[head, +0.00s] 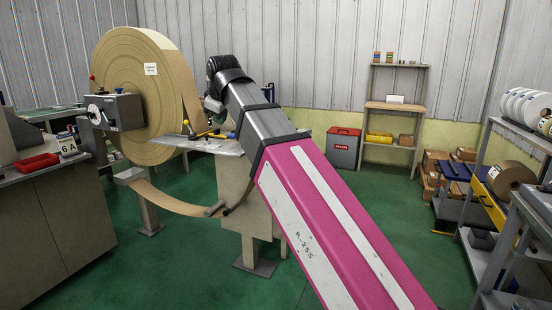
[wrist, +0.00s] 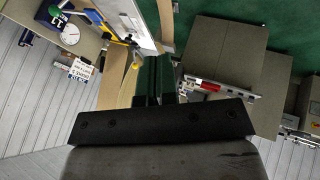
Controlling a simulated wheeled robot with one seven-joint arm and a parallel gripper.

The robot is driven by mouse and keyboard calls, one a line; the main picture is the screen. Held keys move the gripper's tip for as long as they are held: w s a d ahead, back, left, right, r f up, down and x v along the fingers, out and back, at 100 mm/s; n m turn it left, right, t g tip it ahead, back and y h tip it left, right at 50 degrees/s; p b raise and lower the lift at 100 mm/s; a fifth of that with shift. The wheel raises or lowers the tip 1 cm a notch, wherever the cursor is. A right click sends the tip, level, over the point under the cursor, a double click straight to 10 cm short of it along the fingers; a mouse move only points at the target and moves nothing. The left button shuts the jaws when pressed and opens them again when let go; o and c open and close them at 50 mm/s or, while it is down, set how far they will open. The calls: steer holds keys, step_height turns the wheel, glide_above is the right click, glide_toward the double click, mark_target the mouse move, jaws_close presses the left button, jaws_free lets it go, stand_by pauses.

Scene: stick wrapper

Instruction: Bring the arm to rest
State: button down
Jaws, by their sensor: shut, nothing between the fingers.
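My gripper (wrist: 155,92) shows in the wrist view as two dark fingers side by side beyond a black bar. They are shut and nothing is held between them. In the head view my magenta and grey arm reaches from the lower right up toward the wrapping machine, and the fingers are hidden or too small to make out there. The large brown paper roll (head: 133,85) stands upright just left of the arm's end. A steel work plate (head: 205,145) lies below the arm's end. I cannot tell whether the arm touches anything.
A brown strip (head: 170,200) curves low in front of the machine. A counter with a red tray (head: 37,163) is at left. A red-lidded bin (head: 344,147) and shelving (head: 393,105) stand behind; a loaded rack (head: 480,205) is at right. Green floor is open between.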

steer(key=w+d+f+m+g+h, duration=0.1)
steer(key=w+d+f+m, duration=0.1)
steer(key=d+f, duration=0.6)
steer(key=w+d+f+m+g, duration=0.1)
steer(key=w+d+f+m, duration=0.15)
steer(key=f, duration=0.95)
steer(key=w+d+f+m+g+h, duration=0.1)
steer(key=w+d+f+m, duration=0.1)
steer(key=d+f, duration=0.55)
steer(key=s+d+f+m+g, duration=0.1)
steer(key=s+d+f, duration=0.3)
steer(key=f, duration=0.5)
steer(key=s+d+f+m+g, duration=0.1)
steer(key=s+d+f+m, duration=0.3)
steer(key=d+f, duration=0.4)
steer(key=s+d+f+m+g, duration=0.1)
steer(key=s+d+f, duration=0.3)
steer(key=f, duration=0.8)
steer(key=shift+d+m+h, duration=0.4)
steer(key=shift+d+m, duration=0.25)
steer(key=shift+d, duration=0.55)
steer(key=shift+w, duration=0.1)
